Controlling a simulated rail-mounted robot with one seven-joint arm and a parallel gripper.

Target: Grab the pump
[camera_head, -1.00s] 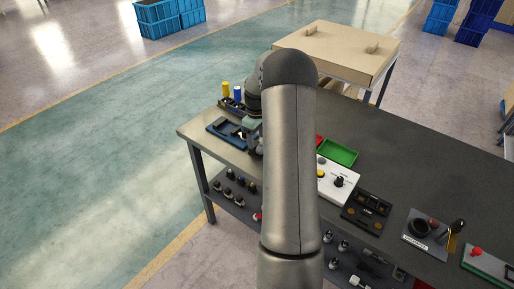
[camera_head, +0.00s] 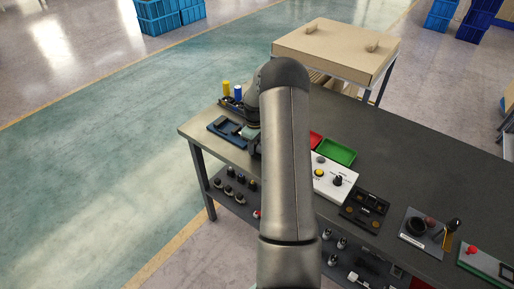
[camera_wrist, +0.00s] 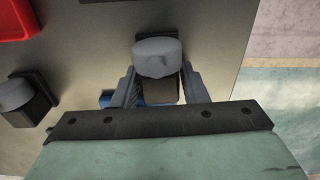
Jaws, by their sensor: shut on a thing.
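In the wrist view, a grey rounded cap on a dark block, which appears to be the pump (camera_wrist: 157,60), sits between the two fingers of my gripper (camera_wrist: 159,70). The fingers are shut on its sides. Its lower part is partly hidden by the fingers and the gripper body. A similar grey-capped dark block (camera_wrist: 20,98) stands apart at the left. In the head view, my arm hides most of the gripper and the pump, near the table's far left corner. I cannot tell whether the pump is clear of the table.
A blue tray (camera_head: 222,131) lies at the table's left corner, near yellow (camera_head: 226,89) and blue (camera_head: 238,93) cylinders. A green bin (camera_head: 337,151) and a white button panel (camera_head: 333,180) stand to the right. The dark tabletop (camera_head: 400,150) is clear behind them.

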